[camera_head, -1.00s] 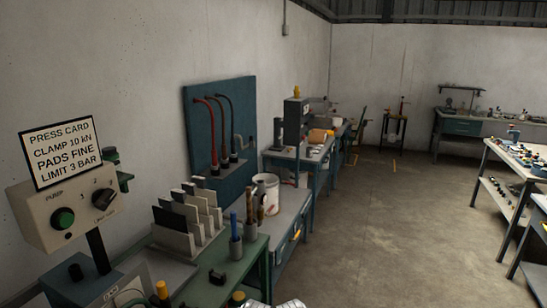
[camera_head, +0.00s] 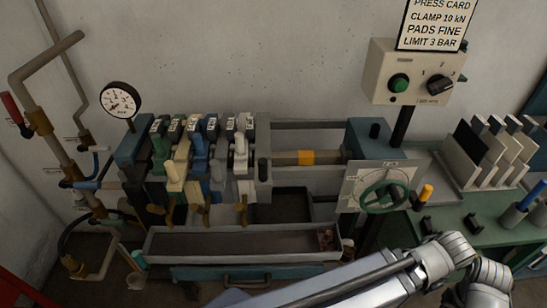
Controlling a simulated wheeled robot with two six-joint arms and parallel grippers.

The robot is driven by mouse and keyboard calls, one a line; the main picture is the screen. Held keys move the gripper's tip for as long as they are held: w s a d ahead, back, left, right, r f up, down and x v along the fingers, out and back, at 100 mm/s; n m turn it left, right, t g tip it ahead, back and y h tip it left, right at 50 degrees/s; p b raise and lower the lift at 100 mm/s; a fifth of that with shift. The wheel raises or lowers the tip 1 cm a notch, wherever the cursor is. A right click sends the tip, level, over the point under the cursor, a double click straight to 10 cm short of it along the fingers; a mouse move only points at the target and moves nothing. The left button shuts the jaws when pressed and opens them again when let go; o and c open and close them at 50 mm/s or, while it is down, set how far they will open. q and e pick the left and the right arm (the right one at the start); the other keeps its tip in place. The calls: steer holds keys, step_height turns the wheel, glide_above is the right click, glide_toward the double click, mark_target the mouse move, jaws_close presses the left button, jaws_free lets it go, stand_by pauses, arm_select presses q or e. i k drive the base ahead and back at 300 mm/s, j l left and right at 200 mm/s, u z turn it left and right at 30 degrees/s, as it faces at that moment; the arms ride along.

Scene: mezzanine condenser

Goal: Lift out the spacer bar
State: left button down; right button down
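A filter press (camera_head: 195,165) stands against the wall with a pack of several numbered plates at its left. Right of the pack, a dull brown bar with a yellow band (camera_head: 306,157) lies level between the end plate (camera_head: 264,170) and the blue head block (camera_head: 372,140). I cannot tell whether it is the spacer bar or the press ram. A green handwheel (camera_head: 384,195) is in front of a pale dial plate at the head. A grey arm of mine crosses the lower right, below the handwheel. Neither gripper shows.
A long grey trough (camera_head: 240,246) runs along the front below the plates. A control box (camera_head: 415,75) with a green button and a placard is above right. A green bench (camera_head: 455,228) holds a plate rack (camera_head: 490,155). Pipes and a gauge (camera_head: 120,100) are at the left.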

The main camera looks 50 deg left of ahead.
mark_target(299, 157)
steer(key=u, duration=1.5)
